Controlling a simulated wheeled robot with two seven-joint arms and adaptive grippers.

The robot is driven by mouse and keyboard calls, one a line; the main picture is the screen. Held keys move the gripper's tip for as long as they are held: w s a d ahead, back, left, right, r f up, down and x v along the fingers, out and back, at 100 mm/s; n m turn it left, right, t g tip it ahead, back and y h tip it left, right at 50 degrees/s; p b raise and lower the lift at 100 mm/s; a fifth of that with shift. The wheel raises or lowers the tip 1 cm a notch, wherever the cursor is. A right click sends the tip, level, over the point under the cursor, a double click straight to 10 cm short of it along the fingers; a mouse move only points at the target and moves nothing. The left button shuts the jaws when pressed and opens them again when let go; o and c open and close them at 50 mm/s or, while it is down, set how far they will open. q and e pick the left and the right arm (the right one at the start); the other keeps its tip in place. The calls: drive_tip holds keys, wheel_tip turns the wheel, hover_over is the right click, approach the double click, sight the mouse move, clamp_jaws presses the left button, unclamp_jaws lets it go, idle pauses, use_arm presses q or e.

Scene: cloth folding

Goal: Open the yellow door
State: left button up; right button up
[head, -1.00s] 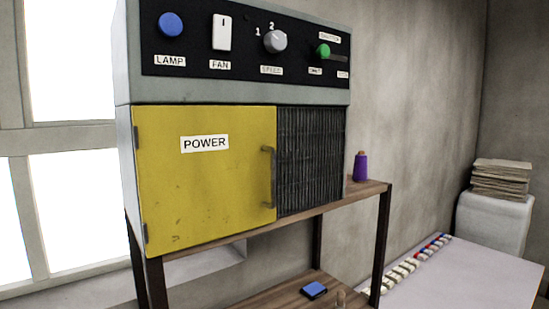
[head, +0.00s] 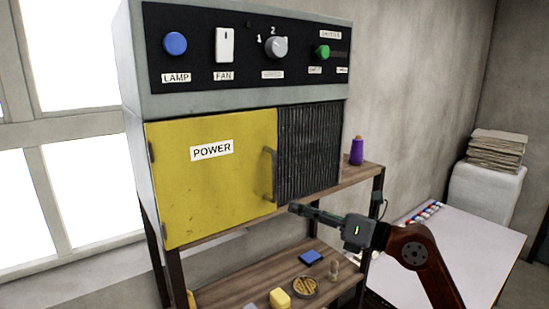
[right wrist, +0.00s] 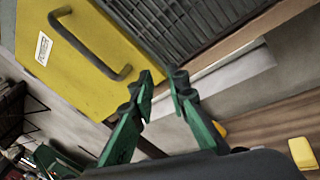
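The yellow door (head: 212,178), labelled POWER, is closed on the front of a grey cabinet. Its hinges are on the left edge and its dark bar handle (head: 270,174) is near the right edge. My right gripper (head: 294,208) is just below and to the right of the handle, apart from it. In the right wrist view the handle (right wrist: 92,52) is at upper left, and the fingers of the right gripper (right wrist: 160,88) are spread with nothing between them. My left gripper is not in the head view.
The cabinet (head: 230,88) has a control panel above the door and a dark grille (head: 308,150) beside it. It stands on a wooden shelf (head: 350,174) with a purple spool (head: 356,150). A lower shelf holds a blue item (head: 311,257) and a yellow item (head: 280,298). A white table (head: 450,250) is at right.

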sight(276, 168)
drive_tip(key=s+a+r+n+t+h+p, duration=0.1)
drive_tip(key=s+r+n, duration=0.1)
drive_tip(key=s+r, duration=0.3)
drive_tip(key=s+r+n+t+h+p, duration=0.1)
drive_tip(key=s+r+n, duration=0.1)
drive_tip(key=r, duration=0.5)
drive_tip(key=p+x, duration=0.2)
drive_tip(key=x, duration=0.4)
drive_tip(key=shift+w+a, duration=0.15)
drive_tip(key=shift+a, duration=0.1)
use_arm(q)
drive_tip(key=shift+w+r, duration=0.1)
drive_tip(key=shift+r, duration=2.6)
use_arm(e)
drive_tip(key=shift+w+a+f, duration=0.1)
drive_tip(key=shift+w+a, duration=0.2)
drive_tip(key=shift+w, duration=0.1)
drive_tip(key=shift+c, duration=0.7)
clamp_jaws()
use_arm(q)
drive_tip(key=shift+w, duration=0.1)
use_arm(e)
drive_tip(key=shift+m+t, duration=0.3)
